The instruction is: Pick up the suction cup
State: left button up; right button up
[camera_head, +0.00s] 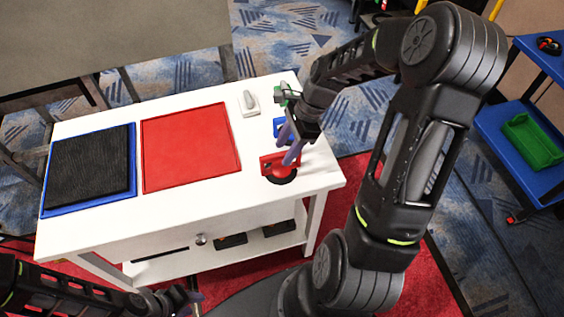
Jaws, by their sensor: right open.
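The suction cup (281,174), a red body with a black round pad, sits near the front right corner of the white table (215,208). My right gripper (288,146) is open, with its purple fingers at the top of the suction cup. I cannot tell whether the fingers touch it or go around its handle. My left gripper (192,299) is low at the bottom edge, in front of the table and far from the suction cup; its jaws are too small and partly cut off to judge.
A red tray (190,147) and a black panel in a blue tray (88,170) lie on the table. A white switch-like item (249,103) and a blue item (279,128) stand behind the suction cup. A blue cart (490,125) with a green bin (532,141) is at right.

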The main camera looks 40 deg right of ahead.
aim_at(277, 168)
jog(key=shift+w+a+f, duration=0.1)
jog(key=shift+a+f, duration=0.15)
jog(key=shift+f, duration=0.35)
jog(key=shift+p+x, duration=0.7)
jog(key=shift+x, duration=1.9)
jog(key=shift+w+f, duration=0.1)
jog(key=shift+f, duration=0.05)
jog(key=shift+c, duration=0.4)
grip_shut()
